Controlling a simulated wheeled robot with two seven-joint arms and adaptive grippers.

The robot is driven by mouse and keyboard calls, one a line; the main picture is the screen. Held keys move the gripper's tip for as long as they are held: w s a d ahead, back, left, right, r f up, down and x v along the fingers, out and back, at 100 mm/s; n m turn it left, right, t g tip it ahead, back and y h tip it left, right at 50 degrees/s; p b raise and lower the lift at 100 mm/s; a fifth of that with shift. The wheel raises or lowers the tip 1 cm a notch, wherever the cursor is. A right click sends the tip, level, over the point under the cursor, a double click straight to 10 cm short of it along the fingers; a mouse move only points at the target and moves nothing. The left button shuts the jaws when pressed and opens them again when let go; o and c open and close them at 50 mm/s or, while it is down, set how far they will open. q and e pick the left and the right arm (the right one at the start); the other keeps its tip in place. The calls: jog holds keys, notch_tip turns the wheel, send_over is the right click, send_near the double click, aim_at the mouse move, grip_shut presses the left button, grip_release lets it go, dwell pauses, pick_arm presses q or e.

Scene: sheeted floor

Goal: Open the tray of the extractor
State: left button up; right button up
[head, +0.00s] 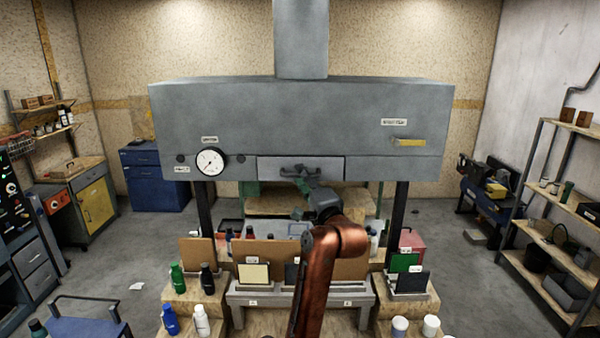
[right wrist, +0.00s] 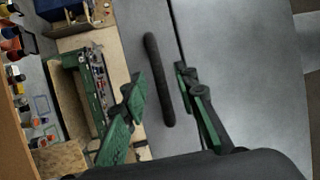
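The extractor (head: 240,105) is a large grey hood with a duct at its top. Its tray (head: 268,168) is a lighter grey panel low in the middle of the front, and it looks flush with the hood. A dark bar handle (right wrist: 157,75) crosses the tray front. My right gripper (head: 303,178) is at the handle, its arm rising from below. In the right wrist view the green fingers (right wrist: 162,85) are spread, one on each side of the handle, with gaps visible. Whether the fingertips reach past the bar is unclear. My left gripper is not in view.
A round gauge (head: 210,161) is left of the tray, and a yellow lever (head: 409,142) is at the right. Below the hood, a bench (head: 252,298) holds panels, and several bottles stand around it. Shelves (head: 545,235) line the right wall.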

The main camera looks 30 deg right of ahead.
jog(key=shift+w+d+r, duration=0.1)
jog(key=shift+w+r, duration=0.05)
jog(key=shift+w, duration=0.55)
jog(key=shift+c, duration=0.5)
grip_shut()
